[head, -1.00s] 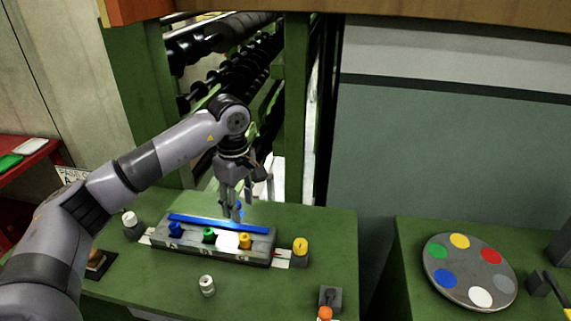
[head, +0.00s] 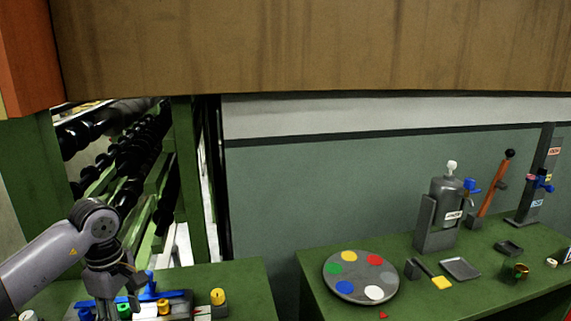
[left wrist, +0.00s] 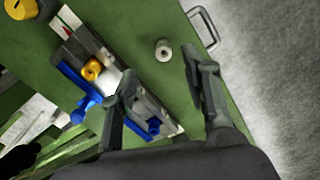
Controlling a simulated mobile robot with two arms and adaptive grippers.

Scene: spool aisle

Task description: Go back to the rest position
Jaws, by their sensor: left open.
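My left gripper (head: 105,306) is at the lower left of the head view, by the grey block (head: 183,314) with coloured pegs on the green bench. The left wrist view shows its two fingers (left wrist: 165,85) spread apart with nothing between them. That view also shows the block (left wrist: 72,43), with a blue bar (left wrist: 75,82) along its side and a yellow peg (left wrist: 92,69). One finger hides part of the block. My right gripper is in neither view.
A yellow-capped post (head: 218,298) stands beside the block. A small white cylinder (left wrist: 163,50) stands on the bench near the handle (left wrist: 204,27). A second bench holds a colour disc (head: 361,277), a grey canister (head: 447,205) and an orange lever (head: 487,190). A gap separates the benches.

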